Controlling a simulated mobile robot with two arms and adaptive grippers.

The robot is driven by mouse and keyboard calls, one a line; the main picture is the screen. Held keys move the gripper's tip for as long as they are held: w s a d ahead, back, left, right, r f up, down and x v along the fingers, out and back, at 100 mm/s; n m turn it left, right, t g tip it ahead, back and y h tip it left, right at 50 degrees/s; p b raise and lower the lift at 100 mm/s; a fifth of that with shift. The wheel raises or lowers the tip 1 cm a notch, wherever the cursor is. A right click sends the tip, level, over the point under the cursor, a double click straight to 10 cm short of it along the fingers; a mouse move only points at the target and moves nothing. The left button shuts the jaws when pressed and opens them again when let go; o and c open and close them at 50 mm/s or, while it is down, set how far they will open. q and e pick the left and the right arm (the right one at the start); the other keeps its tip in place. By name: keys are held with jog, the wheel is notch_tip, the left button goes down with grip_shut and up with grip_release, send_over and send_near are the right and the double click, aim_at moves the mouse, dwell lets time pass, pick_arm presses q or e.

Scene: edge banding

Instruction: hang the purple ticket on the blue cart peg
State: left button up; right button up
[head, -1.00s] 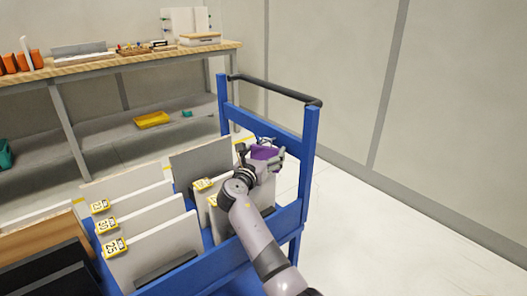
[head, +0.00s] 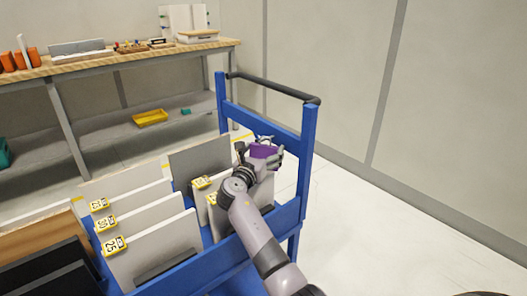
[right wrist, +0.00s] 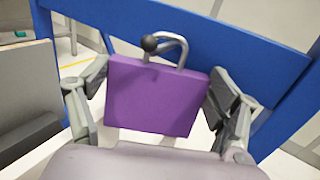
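The purple ticket (head: 264,153) is at the cart's blue end frame in the head view. In the right wrist view the ticket (right wrist: 155,97) faces me with its top edge sloping down to the right. My right gripper (head: 261,155) has a finger at each side edge of it; in the right wrist view the gripper (right wrist: 160,78) seems to touch both edges. A grey wire loop (right wrist: 183,50) and a peg's dark ball tip (right wrist: 150,43) show above the ticket, before the blue crossbar (right wrist: 235,45). I cannot tell whether the loop is around the peg. My left gripper is out of view.
The blue cart (head: 309,165) holds several upright panels (head: 150,250) with yellow number tags, left of my right arm. A black handle bar (head: 275,89) tops its end frame. A workbench (head: 130,60) stands behind. The floor right of the cart is clear.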

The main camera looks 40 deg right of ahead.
jog(key=o, duration=0.4)
jog(key=shift+c, duration=0.2)
